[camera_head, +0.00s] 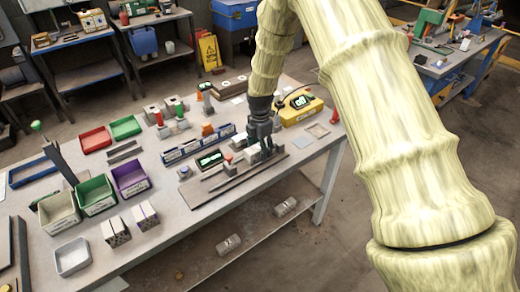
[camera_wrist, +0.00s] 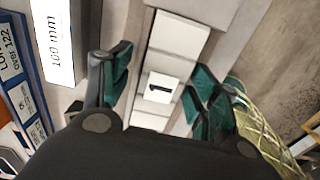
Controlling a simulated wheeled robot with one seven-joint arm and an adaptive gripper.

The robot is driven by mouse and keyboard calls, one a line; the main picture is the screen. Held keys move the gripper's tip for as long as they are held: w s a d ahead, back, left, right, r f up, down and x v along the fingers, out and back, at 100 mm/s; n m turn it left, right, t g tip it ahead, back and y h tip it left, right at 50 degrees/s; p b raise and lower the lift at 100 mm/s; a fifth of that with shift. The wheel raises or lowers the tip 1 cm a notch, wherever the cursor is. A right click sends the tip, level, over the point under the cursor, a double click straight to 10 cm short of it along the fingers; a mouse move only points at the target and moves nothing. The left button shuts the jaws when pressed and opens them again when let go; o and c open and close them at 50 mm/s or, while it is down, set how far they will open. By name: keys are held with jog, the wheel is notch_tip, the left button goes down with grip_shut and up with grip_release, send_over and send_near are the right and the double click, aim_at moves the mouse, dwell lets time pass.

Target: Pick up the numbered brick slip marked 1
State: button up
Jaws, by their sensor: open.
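The brick slip marked 1 (camera_wrist: 163,88) is a small white block with a black 1 on its face. In the wrist view it sits in a row of pale slips, between the two green-padded fingers of my gripper (camera_wrist: 162,80). The fingers are apart, one on each side of the row, and I cannot tell if they touch it. Another pale slip (camera_wrist: 180,36) lies beyond it in the row. In the head view my gripper (camera_head: 262,138) points down over the small pale blocks at the right part of the bench; the number cannot be read there.
A white block marked 100 mm (camera_wrist: 55,40) and a blue-edged labelled rack (camera_wrist: 20,72) stand left of the fingers. On the bench (camera_head: 185,215), a yellow case (camera_head: 300,110) stands behind my gripper. Green (camera_head: 95,195) and purple (camera_head: 131,178) bins stand further left.

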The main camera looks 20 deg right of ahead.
jog(key=shift+f, duration=0.3)
jog(key=c, duration=1.3)
